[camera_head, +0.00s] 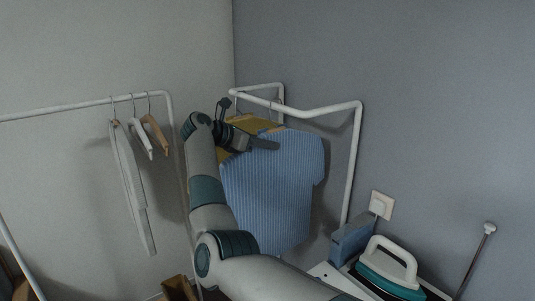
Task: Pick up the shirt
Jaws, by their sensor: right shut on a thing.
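The blue striped shirt (272,190) hangs on a hanger from the white rail (315,109) at the right of centre. Something yellow (247,122), likely another garment, hangs behind it and shows at its upper left. My right gripper (262,143) is at the top of the shirt, near its collar, and is shut on it. My arm covers the shirt's lower left side and part of the collar. The left gripper is not in view.
A second white rail (75,108) at the left holds several hangers and pale trousers (130,185). A white and teal iron (388,267) and a blue box (352,238) stand at the lower right by a wall socket (381,205).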

